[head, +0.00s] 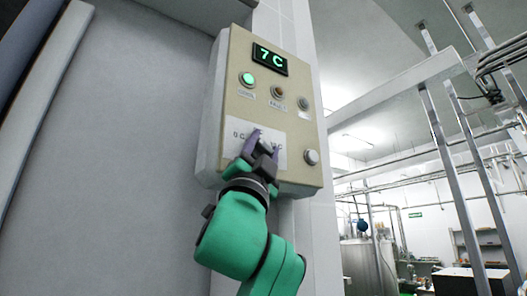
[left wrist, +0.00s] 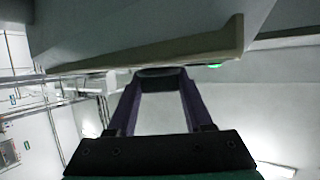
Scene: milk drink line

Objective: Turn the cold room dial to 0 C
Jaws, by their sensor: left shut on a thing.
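The cold room control box (head: 240,105) is mounted on the wall, with a display (head: 269,59) reading 7 C in green. A green lamp (head: 246,79) is lit below it. A white scale plate (head: 287,140) lies lower on the box, with "0 C" visible at its left. My left gripper (head: 263,143) is at this plate, its fingers shut on the dial, which is mostly hidden in the head view. In the left wrist view a dark dial (left wrist: 160,73) sits between the two fingertips, against the box. My right gripper is in neither view.
A large grey door or panel (head: 110,120) fills the left. Two more small indicators and a round button (head: 311,157) sit on the box. To the right, the room has metal posts, pipes and a steel tank (head: 364,265).

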